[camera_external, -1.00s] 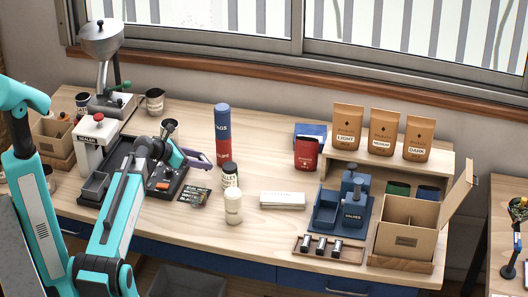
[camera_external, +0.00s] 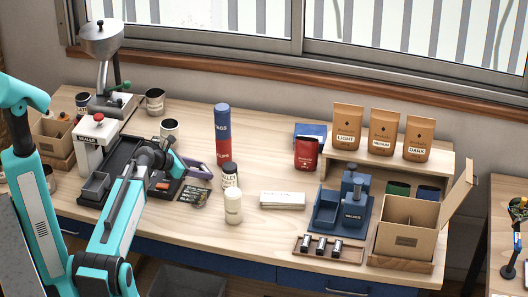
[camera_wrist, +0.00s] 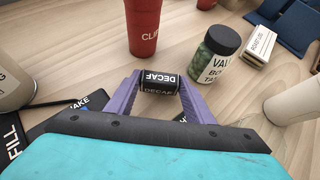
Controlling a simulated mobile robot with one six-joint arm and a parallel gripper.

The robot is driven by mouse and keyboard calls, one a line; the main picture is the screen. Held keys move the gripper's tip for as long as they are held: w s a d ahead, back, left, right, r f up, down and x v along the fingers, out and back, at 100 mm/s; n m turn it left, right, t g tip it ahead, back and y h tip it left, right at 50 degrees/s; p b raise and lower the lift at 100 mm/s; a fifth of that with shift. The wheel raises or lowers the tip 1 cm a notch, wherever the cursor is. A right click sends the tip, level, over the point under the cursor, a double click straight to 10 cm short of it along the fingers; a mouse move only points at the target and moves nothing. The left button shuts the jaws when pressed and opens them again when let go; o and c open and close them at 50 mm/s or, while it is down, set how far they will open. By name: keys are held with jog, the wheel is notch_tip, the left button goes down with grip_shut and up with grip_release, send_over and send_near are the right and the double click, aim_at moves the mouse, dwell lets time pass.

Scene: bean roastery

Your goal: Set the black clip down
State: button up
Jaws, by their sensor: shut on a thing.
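The black clip (camera_wrist: 158,82), printed DECAF in white, sits between the purple fingers of my gripper (camera_wrist: 157,78) in the wrist view. The jaws are shut on it, and it is close above or at the wooden table top; I cannot tell whether it touches. In the external view my gripper (camera_external: 199,170) is low over the table, right of the dark tray (camera_external: 126,155). The clip cannot be made out there.
A red tube (camera_wrist: 143,28) stands beyond the clip, with a dark-lidded jar (camera_wrist: 214,54) to its right. A pale cylinder (camera_external: 233,207) and white box (camera_external: 282,200) stand farther right. A dark card (camera_external: 194,196) lies just in front.

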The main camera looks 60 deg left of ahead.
jog(key=shift+f, duration=0.45)
jog(key=shift+f, duration=0.15)
jog(key=o, duration=1.1)
jog(key=shift+c, duration=0.2)
jog(key=shift+r, duration=0.2)
jog(key=b+v, duration=0.1)
jog(key=v, duration=1.1)
jog(key=shift+b, duration=0.3)
jog(key=shift+o, duration=0.6)
